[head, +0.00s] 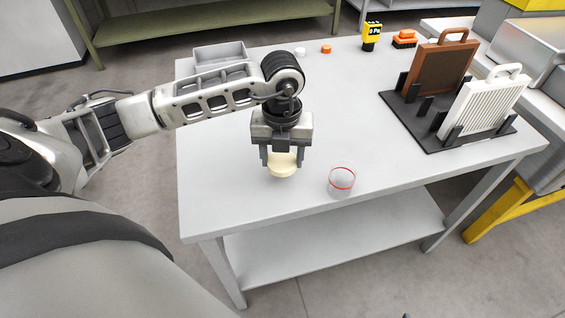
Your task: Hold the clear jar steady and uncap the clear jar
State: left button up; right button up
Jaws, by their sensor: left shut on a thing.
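The clear jar (342,184) stands upright near the front edge of the white table. It has a thin red ring around its rim, and no cap shows on it. My left gripper (282,161) is to the left of the jar, apart from it, pointing down. It is shut on a round cream cap (283,168); whether the cap touches the table I cannot tell. My right gripper is not in view.
The white table (225,200) is mostly clear around the jar. A grey tray (219,53) sits at the back left. A black rack (433,137) with a brown panel (441,68) and a white panel (484,107) stands right. Small orange, white and yellow items lie along the back.

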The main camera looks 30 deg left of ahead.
aim_at(282, 158)
pick_arm(q)
jog(key=shift+w+a+f, duration=0.1)
jog(key=shift+w+f, duration=0.1)
jog(key=shift+f, duration=0.1)
notch_tip(282, 158, down, 3)
jog(key=shift+w+a+p, duration=0.1)
jog(key=shift+w+p, duration=0.05)
jog(key=shift+p, duration=0.25)
jog(key=shift+f, duration=0.5)
jog(key=o, duration=1.1)
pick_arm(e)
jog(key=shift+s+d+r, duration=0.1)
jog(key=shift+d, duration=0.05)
pick_arm(q)
jog(key=shift+r, duration=0.15)
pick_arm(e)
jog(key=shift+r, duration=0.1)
